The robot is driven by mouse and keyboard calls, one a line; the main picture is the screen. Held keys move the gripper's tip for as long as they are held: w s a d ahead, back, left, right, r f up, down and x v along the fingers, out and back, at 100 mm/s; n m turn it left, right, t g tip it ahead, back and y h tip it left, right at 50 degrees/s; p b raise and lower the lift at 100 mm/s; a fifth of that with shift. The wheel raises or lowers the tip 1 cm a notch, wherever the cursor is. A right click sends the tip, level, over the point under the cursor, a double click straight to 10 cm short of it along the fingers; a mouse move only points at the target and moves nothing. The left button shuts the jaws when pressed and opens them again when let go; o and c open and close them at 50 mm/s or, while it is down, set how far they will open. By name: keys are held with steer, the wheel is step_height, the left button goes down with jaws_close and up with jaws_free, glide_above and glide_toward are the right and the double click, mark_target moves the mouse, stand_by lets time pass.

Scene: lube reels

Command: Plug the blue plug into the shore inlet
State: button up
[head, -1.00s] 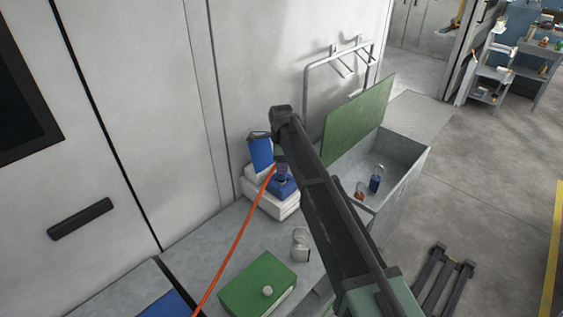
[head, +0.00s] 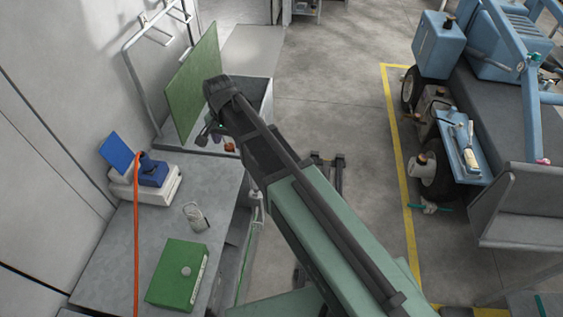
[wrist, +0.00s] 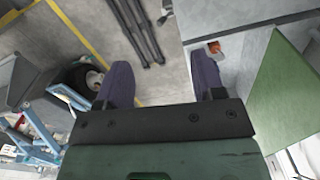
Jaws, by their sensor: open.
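The shore inlet (head: 153,172) is a blue housing on a white base on the grey bench at left, with its blue lid (head: 116,152) raised. An orange cable (head: 137,225) rises from the bench's front and ends at the top of the inlet. The blue plug at that end cannot be told apart from the blue housing, so how deep it sits is unclear. My gripper (head: 208,134) is right of the inlet, apart from it, near the open bin. In the wrist view my gripper (wrist: 163,82) has its two purple fingers wide apart with nothing between them.
A green box (head: 180,272) and a small jar-like item (head: 195,216) are on the bench. A grey bin (head: 254,95) with a raised green lid (head: 193,80) is beyond it. A blue cart (head: 500,110) stands at right. The floor between is mostly clear.

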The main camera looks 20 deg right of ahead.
steer(key=s+d+n, duration=0.6)
steer(key=s+d, duration=0.9)
steer(key=s, duration=0.1)
step_height(320, 180, down, 7)
steer(key=b, duration=0.7)
steer(key=shift+w+f, duration=0.15)
steer(key=shift+w, duration=0.05)
steer(key=shift+a, duration=0.1)
